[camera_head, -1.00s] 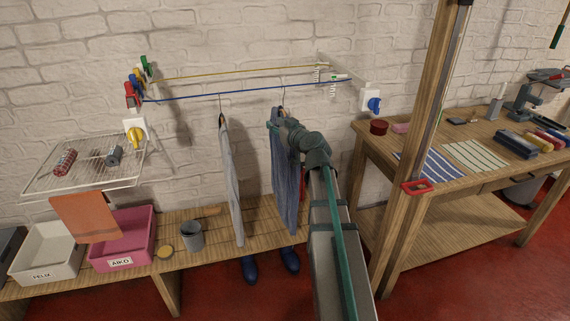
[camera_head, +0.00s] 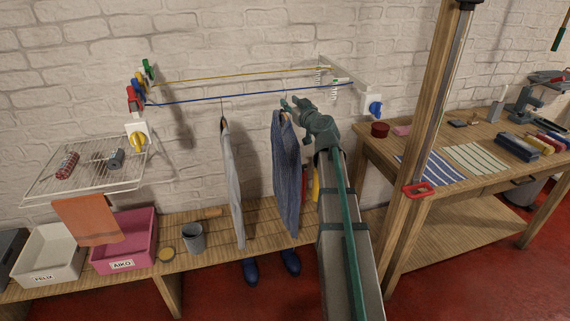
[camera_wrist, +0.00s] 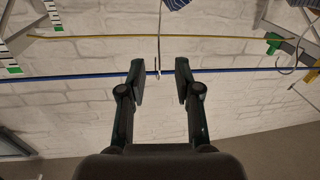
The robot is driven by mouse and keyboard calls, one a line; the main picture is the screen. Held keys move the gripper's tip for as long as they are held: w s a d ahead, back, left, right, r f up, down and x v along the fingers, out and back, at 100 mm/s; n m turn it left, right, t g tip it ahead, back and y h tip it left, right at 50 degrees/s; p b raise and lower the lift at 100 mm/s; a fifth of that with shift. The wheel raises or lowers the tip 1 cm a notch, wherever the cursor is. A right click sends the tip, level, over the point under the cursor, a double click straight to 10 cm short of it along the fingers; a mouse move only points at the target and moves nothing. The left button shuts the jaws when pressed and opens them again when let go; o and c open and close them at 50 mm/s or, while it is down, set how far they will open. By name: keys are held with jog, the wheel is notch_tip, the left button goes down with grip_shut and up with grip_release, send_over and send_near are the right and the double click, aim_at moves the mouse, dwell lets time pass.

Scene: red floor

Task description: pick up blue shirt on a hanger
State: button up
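The blue shirt (camera_head: 286,178) hangs from a hanger on the blue line (camera_head: 215,97), to the right of a grey garment (camera_head: 232,185). My gripper (camera_head: 287,104) is just above the shirt's collar, at the height of the hanger hook. In the wrist view, my gripper (camera_wrist: 160,78) is open, with the thin hanger hook (camera_wrist: 158,45) between its fingertips and not visibly touching either. The blue line (camera_wrist: 70,76) crosses behind the fingertips there.
A yellow line (camera_head: 230,75) runs behind the blue one. A wooden bench (camera_head: 210,240) stands below, with a pink box (camera_head: 125,240), a white box (camera_head: 47,252) and a grey bucket (camera_head: 193,238). A wooden post (camera_head: 425,140) and workbench (camera_head: 480,130) stand to the right.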

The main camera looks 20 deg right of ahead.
aim_at(286, 115)
jog(key=w+p, duration=0.2)
jog(key=w, duration=0.1)
jog(key=shift+w+r, duration=0.1)
jog(key=shift+w, duration=0.75)
grip_shut()
